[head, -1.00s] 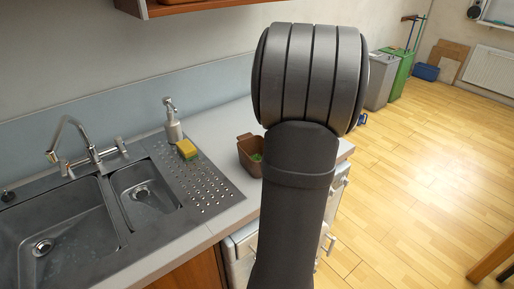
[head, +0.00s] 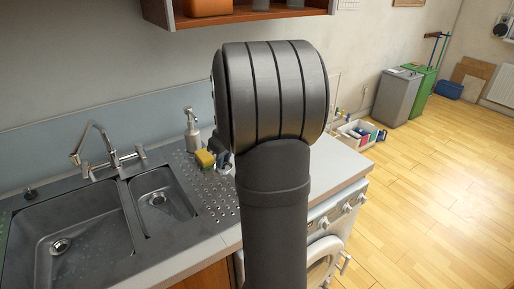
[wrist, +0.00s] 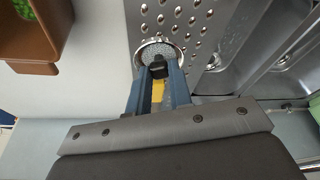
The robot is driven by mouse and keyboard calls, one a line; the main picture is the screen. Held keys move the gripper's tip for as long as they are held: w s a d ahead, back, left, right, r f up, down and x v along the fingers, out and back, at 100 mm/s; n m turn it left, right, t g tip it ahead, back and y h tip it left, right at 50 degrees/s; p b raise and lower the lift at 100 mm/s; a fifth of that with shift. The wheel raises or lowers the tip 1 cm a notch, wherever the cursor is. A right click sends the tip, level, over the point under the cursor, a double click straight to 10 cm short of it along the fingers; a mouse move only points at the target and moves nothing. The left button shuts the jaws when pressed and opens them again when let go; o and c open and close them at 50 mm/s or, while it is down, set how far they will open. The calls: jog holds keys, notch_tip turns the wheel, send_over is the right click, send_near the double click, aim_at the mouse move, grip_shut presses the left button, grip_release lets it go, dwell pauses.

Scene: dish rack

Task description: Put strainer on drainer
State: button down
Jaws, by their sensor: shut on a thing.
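The strainer (wrist: 154,47) is a small round metal mesh disc with a bright rim and a dark knob. My gripper (wrist: 160,74) has blue fingers, shut on the strainer's knob. In the head view the drainer (head: 217,197) lies right of the small sink bowl. My arm hides the strainer and most of the gripper there.
A yellow sponge (head: 205,159) and a soap dispenser (head: 192,132) stand at the drainer's back. A brown container (wrist: 36,35) with green contents is left of the gripper in the wrist view. Sink bowls (head: 75,225) lie left. The worktop (head: 340,167) right of my arm is clear.

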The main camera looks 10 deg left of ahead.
jog(key=shift+n, duration=0.4)
jog(key=s+a, duration=0.1)
jog(key=s+a+f, duration=0.1)
jog(key=a, duration=0.1)
jog(key=shift+s+a, duration=0.1)
jog(key=shift+a, duration=0.05)
jog(key=shift+f, duration=2.5)
jog(key=shift+f, duration=0.15)
jog(key=shift+f, duration=0.55)
jog(key=shift+f, duration=0.25)
jog(key=c, duration=1.2)
grip_release()
jog(key=shift+c, duration=0.2)
